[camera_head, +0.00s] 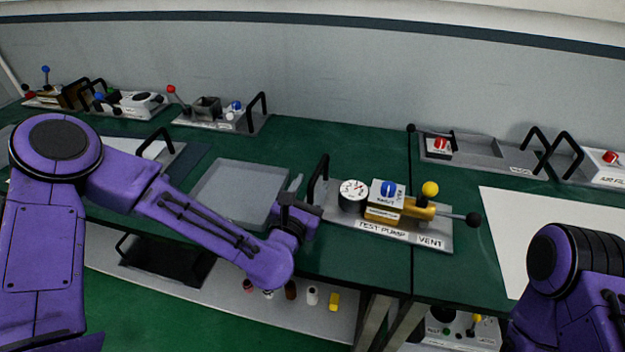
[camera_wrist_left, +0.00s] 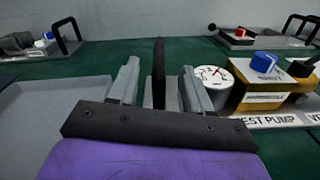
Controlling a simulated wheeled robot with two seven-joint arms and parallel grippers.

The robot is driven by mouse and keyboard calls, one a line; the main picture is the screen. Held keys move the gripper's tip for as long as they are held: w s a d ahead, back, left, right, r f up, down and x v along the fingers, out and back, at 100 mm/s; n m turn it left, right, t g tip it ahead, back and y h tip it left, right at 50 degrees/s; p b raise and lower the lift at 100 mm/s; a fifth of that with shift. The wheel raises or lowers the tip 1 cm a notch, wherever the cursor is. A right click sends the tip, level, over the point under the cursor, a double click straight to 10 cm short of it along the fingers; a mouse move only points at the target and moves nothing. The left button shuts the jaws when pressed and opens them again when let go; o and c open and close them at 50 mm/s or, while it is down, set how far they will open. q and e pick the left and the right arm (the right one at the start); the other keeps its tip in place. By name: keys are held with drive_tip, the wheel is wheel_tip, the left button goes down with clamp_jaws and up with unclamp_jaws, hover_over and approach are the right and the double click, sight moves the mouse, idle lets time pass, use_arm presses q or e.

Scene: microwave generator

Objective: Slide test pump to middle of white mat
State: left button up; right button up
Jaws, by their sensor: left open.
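The test pump (camera_head: 405,236) is a grey tray with a round white gauge, a blue-knobbed box, a brass body and a yellow knob. It stands on the green bench, left of the white mat (camera_head: 575,240). A black upright handle (camera_head: 318,181) rises at its left end. My left gripper (camera_head: 304,196) is open beside that handle. In the left wrist view the handle (camera_wrist_left: 159,70) lines up between the open fingers (camera_wrist_left: 160,85), untouched as far as I see; how deep it sits between them is unclear. My right arm shows at lower right, its gripper out of view.
An empty grey tray (camera_head: 237,190) lies left of the pump. Other handled trays stand along the back, including a grey one (camera_head: 480,152) behind the mat. The visible part of the mat is bare.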

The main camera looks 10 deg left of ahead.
use_arm(q)
drive_tip(key=shift+w+d, duration=0.15)
drive_tip(key=shift+w, duration=1.3)
clamp_jaws()
idle(0.3)
